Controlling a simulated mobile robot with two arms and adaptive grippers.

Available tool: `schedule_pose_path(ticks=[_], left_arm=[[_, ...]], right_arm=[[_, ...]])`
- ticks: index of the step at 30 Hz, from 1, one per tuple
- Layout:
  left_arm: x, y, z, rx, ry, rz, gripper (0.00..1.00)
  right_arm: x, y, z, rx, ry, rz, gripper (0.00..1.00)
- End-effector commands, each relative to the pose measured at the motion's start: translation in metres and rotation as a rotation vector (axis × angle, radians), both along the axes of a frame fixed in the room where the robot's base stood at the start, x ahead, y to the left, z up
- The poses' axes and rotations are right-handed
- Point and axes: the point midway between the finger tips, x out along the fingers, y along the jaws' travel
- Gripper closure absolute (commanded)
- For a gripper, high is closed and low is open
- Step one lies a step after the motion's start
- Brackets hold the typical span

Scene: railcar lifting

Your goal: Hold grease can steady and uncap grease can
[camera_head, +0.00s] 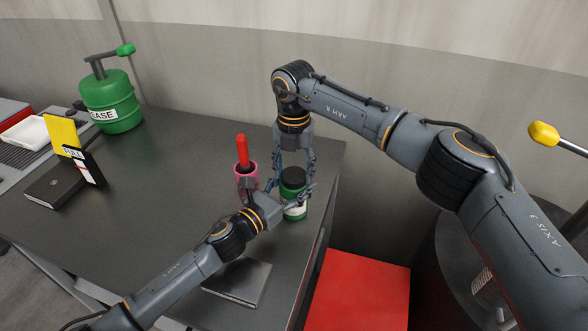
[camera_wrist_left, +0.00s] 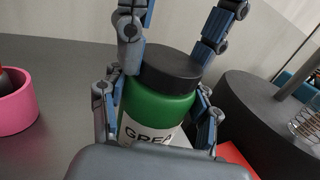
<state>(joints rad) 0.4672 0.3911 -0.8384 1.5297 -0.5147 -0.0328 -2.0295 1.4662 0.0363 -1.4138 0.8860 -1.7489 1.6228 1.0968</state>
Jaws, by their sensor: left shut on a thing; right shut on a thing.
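The grease can (camera_head: 293,211) is green with a white label and stands near the right edge of the dark table. It also shows large in the left wrist view (camera_wrist_left: 157,108). Its black cap (camera_head: 293,177) sits on top of the can; the cap shows in the left wrist view (camera_wrist_left: 172,65) too. My left gripper (camera_head: 290,199) is shut on the can's body, with fingers on both sides. My right gripper (camera_head: 293,168) comes down from above and is shut on the cap. Parts of the can are hidden behind the fingers.
A pink cup (camera_head: 246,180) with a red-handled tool (camera_head: 242,150) stands close left of the can. A dark flat pad (camera_head: 238,281) lies in front. A large green grease canister (camera_head: 110,101) stands at the back left. A red surface (camera_head: 360,292) lies below the table's right edge.

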Motion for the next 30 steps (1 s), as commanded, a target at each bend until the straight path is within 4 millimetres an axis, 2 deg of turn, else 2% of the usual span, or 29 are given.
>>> schedule_pose_path(ticks=[24,30], left_arm=[[-0.0001,-0.0002,0.0002,-0.001,-0.001,0.000,1.00],[-0.0001,-0.0002,0.0002,-0.001,-0.001,-0.001,1.00]], right_arm=[[-0.0001,0.0002,0.0011,-0.001,0.000,1.744,0.81],[-0.0004,0.0004,0.0013,0.000,0.000,2.132,0.81]])
